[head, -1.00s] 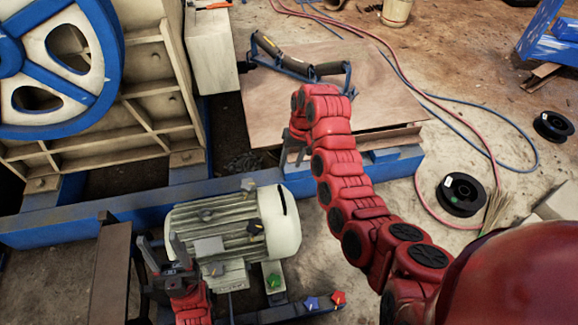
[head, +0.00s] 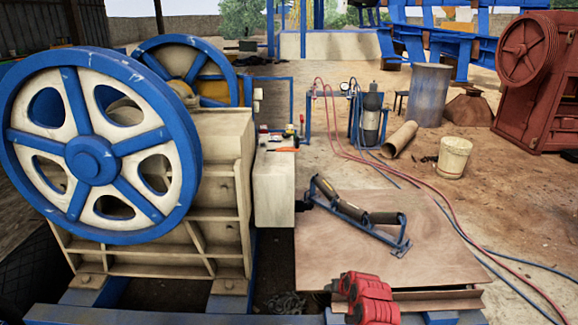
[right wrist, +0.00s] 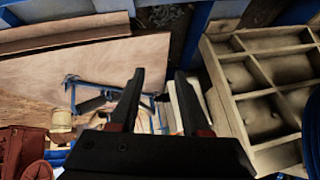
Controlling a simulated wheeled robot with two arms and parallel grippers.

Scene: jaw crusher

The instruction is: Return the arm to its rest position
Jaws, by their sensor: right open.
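My right gripper (right wrist: 158,100) shows in the right wrist view with its two dark fingers apart and nothing between them. It is above the wooden board, with the jaw crusher's ribbed cream frame to the right. My left gripper is not in view. The jaw crusher (head: 95,165), with its blue-and-white flywheel, stands at the left of the head view.
A roller on a blue bracket (head: 360,215) lies on the wooden board (head: 440,255). Hoses (head: 470,222) run along the ground to the right. A bucket (head: 454,158) and a red machine (head: 540,85) stand farther back. Open ground lies between them.

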